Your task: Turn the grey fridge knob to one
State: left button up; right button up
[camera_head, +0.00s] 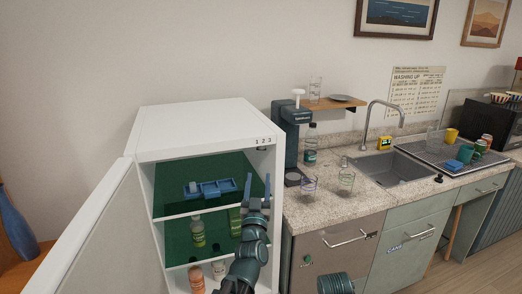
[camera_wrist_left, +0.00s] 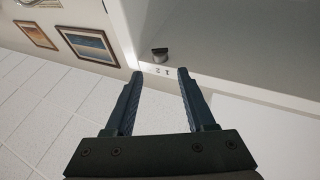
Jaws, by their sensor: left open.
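The white fridge (camera_head: 195,122) stands open at the left. The numbers 1 2 3 are printed on its front top edge, at the right. The small grey knob (camera_head: 262,148) sits just under that edge. It also shows in the left wrist view (camera_wrist_left: 160,54), just beyond the fingertips and apart from them, with digits beside it. Its exact pointing direction is too small to tell. My left gripper (camera_head: 257,180) is open and empty, below the knob in the head view, its fingers pointing up. In the left wrist view the knob lies between the lines of its two fingers (camera_wrist_left: 160,73).
The open fridge door (camera_head: 95,235) is at the left. A blue tray (camera_head: 212,190) and a bottle (camera_head: 197,230) stand on the fridge shelves. The counter (camera_head: 320,205) to the right holds glasses and a dark dispenser (camera_head: 292,125).

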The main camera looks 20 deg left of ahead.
aim_at(261, 149)
pick_arm(q)
jog(key=p+x, duration=0.4)
jog(key=x, duration=0.8)
grip_shut()
